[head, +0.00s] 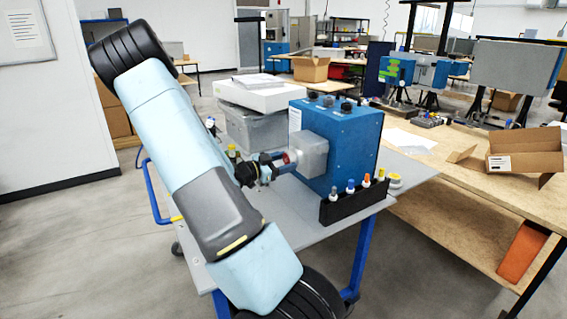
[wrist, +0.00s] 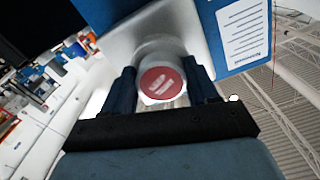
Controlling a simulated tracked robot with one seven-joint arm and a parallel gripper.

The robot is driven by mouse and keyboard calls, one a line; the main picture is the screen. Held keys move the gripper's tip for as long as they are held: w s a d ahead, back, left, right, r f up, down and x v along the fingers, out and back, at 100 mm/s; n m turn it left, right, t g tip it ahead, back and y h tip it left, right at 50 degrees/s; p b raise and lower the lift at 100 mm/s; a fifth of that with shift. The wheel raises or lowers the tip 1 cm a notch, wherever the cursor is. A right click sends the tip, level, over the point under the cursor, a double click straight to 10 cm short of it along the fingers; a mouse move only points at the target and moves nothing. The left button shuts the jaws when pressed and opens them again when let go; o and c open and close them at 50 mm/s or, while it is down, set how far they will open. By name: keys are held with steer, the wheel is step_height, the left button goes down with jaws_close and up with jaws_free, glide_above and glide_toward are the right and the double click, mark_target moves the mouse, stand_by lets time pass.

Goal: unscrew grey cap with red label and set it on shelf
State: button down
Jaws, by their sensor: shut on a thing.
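The grey cap with a red label (wrist: 161,83) sits between the two fingers of my gripper (wrist: 165,88) in the wrist view. Its round red face with white marks points at the wrist camera. Behind it is the grey housing (head: 312,154) on the side of the blue analyser box (head: 350,140). In the head view my gripper (head: 285,161) reaches in from the left, shut on the cap in front of this housing. Only a little red of the cap shows there. I cannot tell whether the cap still touches the housing.
A black rack (head: 350,202) with several coloured-cap vials stands at the cart's front right. A grey bin (head: 250,128) with a white box (head: 262,95) on it stands behind my arm. The grey cart top (head: 285,208) is bare in front. A wooden table (head: 450,190) adjoins at right.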

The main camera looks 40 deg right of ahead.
steer(key=n, duration=0.5)
steer(key=shift+s, duration=0.3)
steer(key=n, duration=0.4)
steer(key=shift+s+a+f, duration=0.1)
steer(key=shift+c, duration=2.1)
jaws_free()
